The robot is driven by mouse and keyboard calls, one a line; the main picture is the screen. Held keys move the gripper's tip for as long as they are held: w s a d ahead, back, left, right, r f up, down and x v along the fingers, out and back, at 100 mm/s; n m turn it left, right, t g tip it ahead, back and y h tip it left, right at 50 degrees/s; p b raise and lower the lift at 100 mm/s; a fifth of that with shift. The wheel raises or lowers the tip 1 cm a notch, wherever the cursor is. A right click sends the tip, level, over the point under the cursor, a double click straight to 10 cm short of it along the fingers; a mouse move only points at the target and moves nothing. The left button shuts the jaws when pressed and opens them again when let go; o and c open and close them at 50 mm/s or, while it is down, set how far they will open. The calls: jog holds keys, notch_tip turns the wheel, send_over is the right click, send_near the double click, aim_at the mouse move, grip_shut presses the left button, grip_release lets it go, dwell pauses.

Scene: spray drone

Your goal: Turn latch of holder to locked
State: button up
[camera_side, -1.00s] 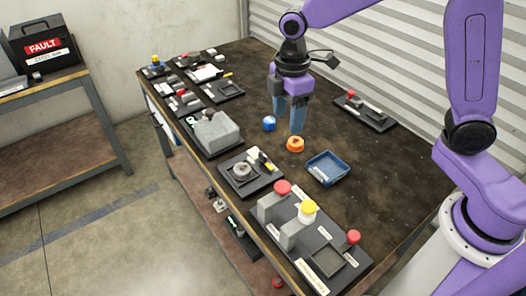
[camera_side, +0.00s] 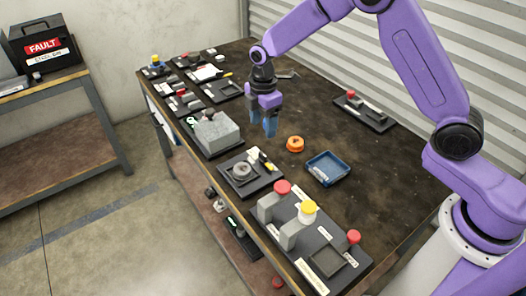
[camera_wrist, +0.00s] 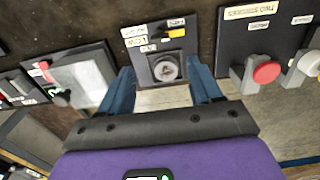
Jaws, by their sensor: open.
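A black holder plate (camera_side: 262,184) lies near the table's front edge in the side view. It carries a round grey part (camera_side: 242,170) and a small yellow latch (camera_side: 268,165) beside white labels. In the wrist view the holder (camera_wrist: 143,72) shows at the top middle, with the round part (camera_wrist: 166,69) and the yellow latch (camera_wrist: 175,32). My gripper (camera_side: 264,128) is open and empty, above the table and behind the holder in the side view. In the wrist view its blue fingers (camera_wrist: 161,68) appear either side of the round part. The label words are too small to read surely.
A grey block on a plate (camera_side: 217,132) is left of the holder. A panel with red and yellow buttons (camera_side: 305,240) is in front. The table's right middle is clear.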

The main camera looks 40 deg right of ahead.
aim_at(263, 154)
notch_tip(263, 154, down, 12)
jog(key=shift+r, duration=0.25)
jog(key=c, duration=1)
